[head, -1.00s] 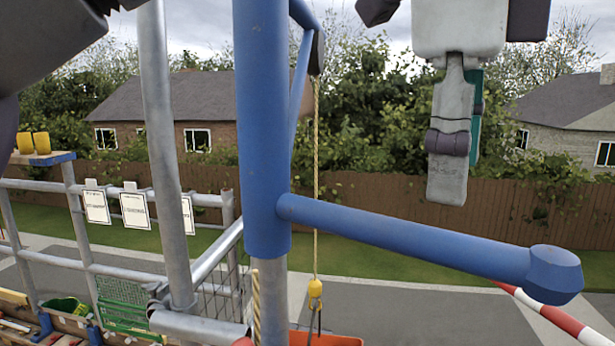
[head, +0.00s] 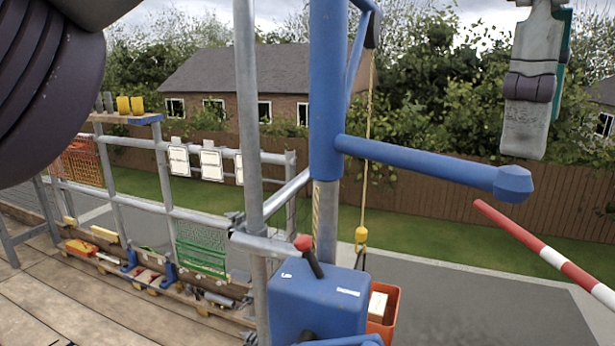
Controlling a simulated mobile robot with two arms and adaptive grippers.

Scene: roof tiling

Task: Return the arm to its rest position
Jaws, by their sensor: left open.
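My left gripper (head: 532,95) hangs at the upper right of the head view, fingers pointing down. It is seen nearly side on: one grey finger with a dark joint pad is in front, with a teal-green part behind it. No object shows at its tip, and it appears against the trees and fence, clear of the blue hoist arm (head: 430,168). The top of the gripper is cut off by the frame. A dark ribbed part of my own arm fills the upper left corner. My right gripper is not in view.
A blue hoist post (head: 326,95) stands mid-view with a blue motor box (head: 318,302) below. A rope with a yellow hook fitting (head: 361,236) hangs beside an orange bucket (head: 390,306). A red-white pole (head: 545,250) slants at right. Scaffold rails and planks (head: 100,300) lie left.

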